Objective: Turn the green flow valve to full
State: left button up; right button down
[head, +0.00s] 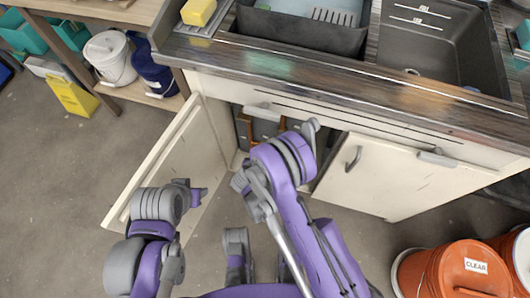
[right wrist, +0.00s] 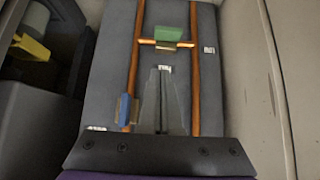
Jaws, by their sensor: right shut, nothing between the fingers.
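The green flow valve (right wrist: 168,33) shows in the right wrist view, its handle roughly in line with a short copper cross pipe between two upright pipes. A blue valve handle (right wrist: 124,108) sits lower left, on the left pipe. My right gripper (right wrist: 164,72) is shut and empty, its fingertips appearing below the green handle in the picture; I cannot tell whether they touch anything. In the head view my right arm reaches into the open cabinet, which hides this gripper and the valves. My left gripper (head: 197,192) is outside, by the open left door; its jaw opening is unclear.
The left cabinet door (head: 172,165) stands open, and the right door (head: 385,172) is beside my right arm. The counter edge (head: 340,75) overhangs the opening. Orange buckets (head: 468,268) stand at lower right. The floor at left is clear below a yellow sign (head: 72,97).

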pick_arm(q)
notch_tip(320, 180, down, 3)
jog(key=b, duration=0.2)
jog(key=shift+w+b, duration=0.15)
jog(key=shift+b, duration=0.15)
pick_arm(e)
jog(key=s+f+x, duration=0.1)
jog(key=x, duration=1.1)
jog(key=shift+f, duration=0.4)
pick_arm(q)
jog(key=shift+f, duration=0.1)
pick_arm(e)
jog(key=shift+w+a, duration=0.1)
jog(key=shift+a, duration=0.1)
pick_arm(q)
jog(key=shift+s+d+f, duration=0.3)
jog(key=shift+s+d, duration=0.4)
pick_arm(e)
jog(key=shift+d+t, duration=0.15)
jog(key=shift+t, duration=0.15)
